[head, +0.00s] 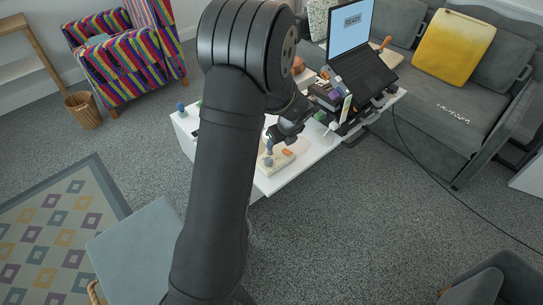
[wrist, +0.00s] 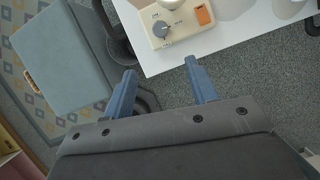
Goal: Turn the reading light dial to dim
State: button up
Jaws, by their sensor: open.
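A cream control box (wrist: 183,38) lies at the edge of the white table at the top of the wrist view. It carries a round grey dial (wrist: 161,29) with small marks around it, too small to read. An orange switch (wrist: 203,15) is beside the dial. The box also shows in the head view (head: 284,159), below my gripper. My gripper (wrist: 160,67) is open with two blue fingers apart and nothing between them. The fingers are short of the dial in the wrist view, apart from it. The dial's setting cannot be told.
The white table (head: 313,151) holds a laptop (head: 349,30) and a pile of dark items at its back right. A grey-blue stool (wrist: 80,60) stands left of the table. A grey sofa (head: 440,95) is behind at right. Carpet around the table is open.

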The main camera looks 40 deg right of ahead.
aim_at(269, 160)
jog(key=x, duration=1.7)
jog(key=shift+f, duration=0.2)
jog(key=shift+c, duration=0.4)
jog(key=c, duration=0.9)
jog(key=n, duration=0.2)
jog(key=n+y, duration=0.1)
jog(key=shift+d+n, duration=0.2)
jog(key=shift+n, duration=0.2)
jog(key=shift+n+y, duration=0.3)
jog(key=o, duration=1)
